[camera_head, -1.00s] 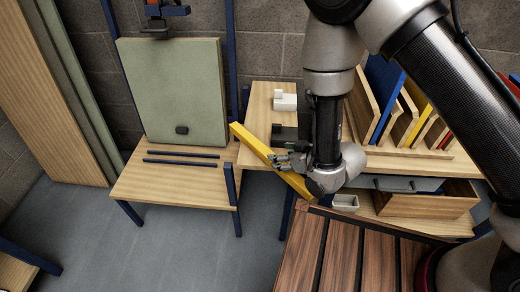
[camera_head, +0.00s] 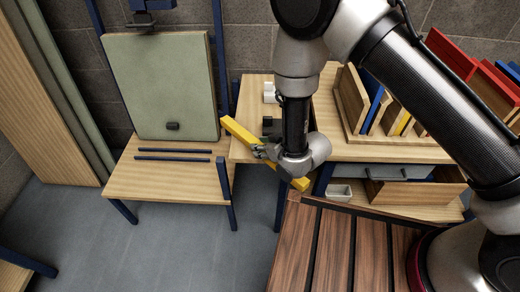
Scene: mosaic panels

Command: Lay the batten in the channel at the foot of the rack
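The batten (camera_head: 238,132) is a long yellow square bar, held in the air at a slant from upper left to lower right. My gripper (camera_head: 260,152) is shut on it near its middle, and my wrist hides part of the bar. The channel (camera_head: 173,154) is the gap between two dark blue rails on a wooden ledge (camera_head: 140,184), left of the batten. The rack (camera_head: 217,60) has blue uprights, and a pale green panel (camera_head: 160,85) leans in it behind the rails. The batten's upper end shows near the ledge's right side in the picture; its height above it is unclear.
A wooden bench (camera_head: 345,148) at right holds upright coloured boards (camera_head: 352,98) in a slotted stand and small blocks at its left. A blue post (camera_head: 223,180) rises at the ledge's front right corner. A dark slatted surface (camera_head: 330,245) lies in front.

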